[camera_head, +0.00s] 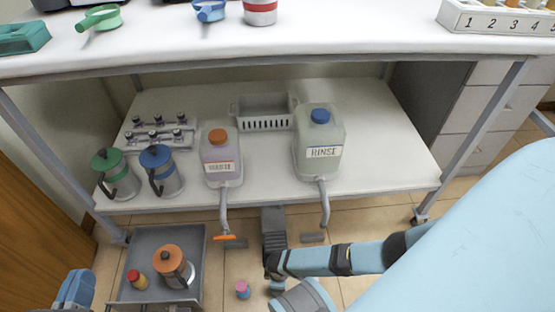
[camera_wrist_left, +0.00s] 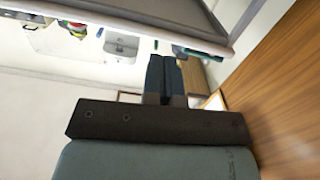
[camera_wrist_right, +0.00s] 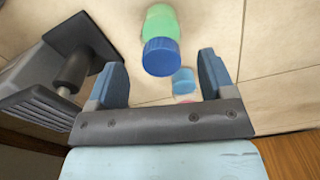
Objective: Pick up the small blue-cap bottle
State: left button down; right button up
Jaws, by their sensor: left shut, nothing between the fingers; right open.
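In the right wrist view a small green bottle with a dark blue cap (camera_wrist_right: 160,45) is on the tiled floor, just beyond the fingertips. My right gripper (camera_wrist_right: 160,78) is open and empty, with the blue cap roughly in line with the gap between its fingers. In the head view my right arm comes in from the right and its end hides part of the floor; I cannot make out the green bottle there. My left gripper (camera_head: 76,284) is at the lower left of the head view. It shows shut and empty in the left wrist view (camera_wrist_left: 165,78).
A small pink-and-blue item (camera_head: 242,290) is on the floor near my right gripper. A dark grey ribbed block (camera_head: 273,228) stands close by. A grey tray (camera_head: 205,245) holds an orange-lidded pot and a small bottle. WASTE (camera_head: 221,150) and RINSE (camera_head: 319,140) containers stand on the shelf.

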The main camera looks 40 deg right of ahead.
notch_tip(320, 180, down, 3)
jog(key=shift+w+a+f+b, duration=0.1)
jog(key=shift+a+f+b, duration=0.05)
jog(key=shift+b, duration=0.75)
jog(key=shift+f, duration=0.35)
pick_arm(q)
jog(key=shift+w+a+r+m+t+h, duration=0.15)
jog(key=shift+w+a+m+t, duration=0.1)
jog(key=shift+w+m, duration=0.25)
jog(key=shift+w+a+m+t+h, duration=0.15)
jog(key=shift+w+a+m+t, duration=0.1)
jog(key=shift+m, duration=0.35)
pick_arm(e)
jog(key=c, duration=1.1)
jog(key=shift+r, duration=0.1)
